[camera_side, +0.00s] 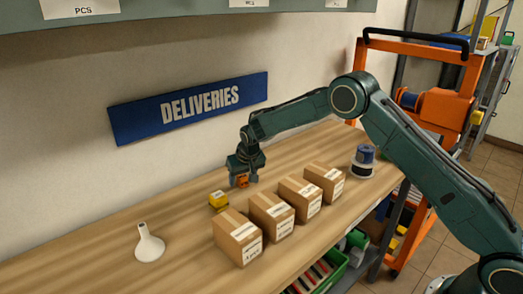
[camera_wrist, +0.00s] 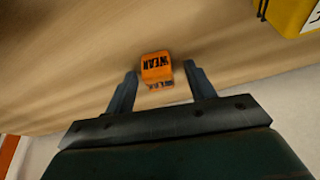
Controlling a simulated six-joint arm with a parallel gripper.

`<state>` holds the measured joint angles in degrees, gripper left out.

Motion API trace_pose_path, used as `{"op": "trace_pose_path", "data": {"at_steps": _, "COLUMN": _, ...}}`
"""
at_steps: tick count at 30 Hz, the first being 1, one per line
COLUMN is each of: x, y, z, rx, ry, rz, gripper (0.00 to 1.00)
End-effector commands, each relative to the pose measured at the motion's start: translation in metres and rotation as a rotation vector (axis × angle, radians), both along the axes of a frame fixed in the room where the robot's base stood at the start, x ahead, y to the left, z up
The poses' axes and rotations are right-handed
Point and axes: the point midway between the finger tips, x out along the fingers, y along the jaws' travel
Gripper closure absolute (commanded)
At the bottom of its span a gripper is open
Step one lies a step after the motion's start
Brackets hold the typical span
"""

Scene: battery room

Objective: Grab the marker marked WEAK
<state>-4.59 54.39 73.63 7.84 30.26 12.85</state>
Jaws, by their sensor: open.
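The marker marked WEAK is a small orange block (camera_wrist: 156,66) with black lettering on its top and on one side. In the wrist view it lies on the wooden bench between the tips of my two fingers, with a gap on each side. In the side view the orange marker (camera_side: 242,181) shows under my gripper (camera_side: 244,184), partly covered by the fingers. My gripper, also in the wrist view (camera_wrist: 160,72), is open and empty. I cannot tell how far the fingertips are above the bench.
A yellow block (camera_side: 218,200) stands nearby, also at the wrist view's upper right (camera_wrist: 291,14). Several cardboard boxes (camera_side: 239,238) line the bench's front side. The wall is close behind.

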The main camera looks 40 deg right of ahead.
Motion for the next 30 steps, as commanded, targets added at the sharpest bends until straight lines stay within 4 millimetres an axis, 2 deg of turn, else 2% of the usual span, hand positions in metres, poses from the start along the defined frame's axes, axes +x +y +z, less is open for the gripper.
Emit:
{"op": "trace_pose_path", "data": {"at_steps": 2, "x": 0.000, "y": 0.000, "z": 0.000, "rx": 0.000, "ry": 0.000, "rz": 0.000, "gripper": 0.49}}
{"op": "trace_pose_path", "data": {"at_steps": 6, "x": 0.000, "y": 0.000, "z": 0.000, "rx": 0.000, "ry": 0.000, "rz": 0.000, "gripper": 0.77}}
{"op": "trace_pose_path", "data": {"at_steps": 9, "x": 0.000, "y": 0.000, "z": 0.000, "rx": 0.000, "ry": 0.000, "rz": 0.000, "gripper": 0.93}}
{"op": "trace_pose_path", "data": {"at_steps": 22, "x": 0.000, "y": 0.000, "z": 0.006, "rx": 0.000, "ry": -0.001, "rz": 0.000, "gripper": 0.93}}
{"op": "trace_pose_path", "data": {"at_steps": 30, "x": 0.001, "y": 0.000, "z": 0.034, "rx": 0.000, "ry": -0.003, "rz": 0.000, "gripper": 0.93}}
